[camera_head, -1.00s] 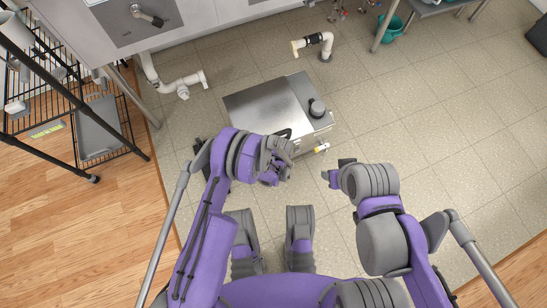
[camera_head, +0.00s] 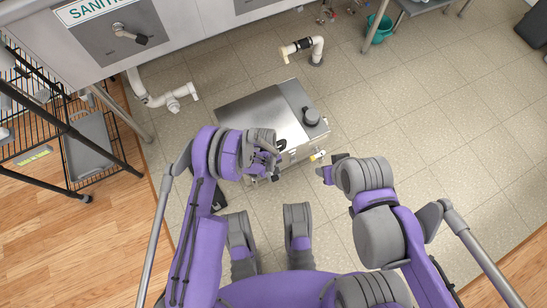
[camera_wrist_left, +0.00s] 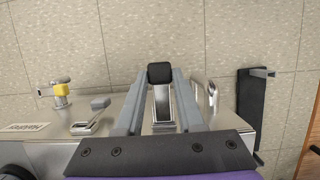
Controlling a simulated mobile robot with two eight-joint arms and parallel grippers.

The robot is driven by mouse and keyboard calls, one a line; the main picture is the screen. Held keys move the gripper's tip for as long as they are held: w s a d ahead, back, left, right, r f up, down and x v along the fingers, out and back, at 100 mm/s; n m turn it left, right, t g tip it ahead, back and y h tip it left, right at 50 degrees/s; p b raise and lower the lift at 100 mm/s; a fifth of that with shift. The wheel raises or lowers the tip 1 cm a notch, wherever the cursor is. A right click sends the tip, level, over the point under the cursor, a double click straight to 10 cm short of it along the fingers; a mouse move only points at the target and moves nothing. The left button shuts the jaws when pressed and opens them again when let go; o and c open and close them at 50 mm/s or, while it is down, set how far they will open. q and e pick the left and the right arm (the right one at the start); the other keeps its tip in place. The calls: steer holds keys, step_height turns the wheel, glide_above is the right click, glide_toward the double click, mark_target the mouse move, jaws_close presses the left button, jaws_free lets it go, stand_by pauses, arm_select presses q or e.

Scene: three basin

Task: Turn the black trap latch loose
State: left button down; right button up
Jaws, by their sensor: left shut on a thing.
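In the left wrist view the black trap latch (camera_wrist_left: 160,73) has a black tip and a steel body. It sits between the two grey fingers of my left gripper (camera_wrist_left: 161,82), which are shut on it. A second latch with a grey handle (camera_wrist_left: 92,118) is to the left. My right gripper (camera_head: 330,170) is right of the trap, apart from it; its jaw opening is unclear.
A yellow-ended valve (camera_head: 318,156) sticks out of the trap's side. A dark bracket (camera_wrist_left: 251,105) is on the right in the wrist view. White pipes (camera_head: 170,98) and a steel sink (camera_head: 120,35) are behind. A wire rack (camera_head: 90,145) stands left.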

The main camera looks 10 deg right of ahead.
arm_select(q)
steer(key=c, duration=0.5)
jaws_free()
steer(key=p+v, duration=0.2)
steer(key=v, duration=0.8)
steer(key=shift+w+r+p, duration=0.15)
steer(key=shift+r+p, duration=0.2)
steer(key=shift+r, duration=0.05)
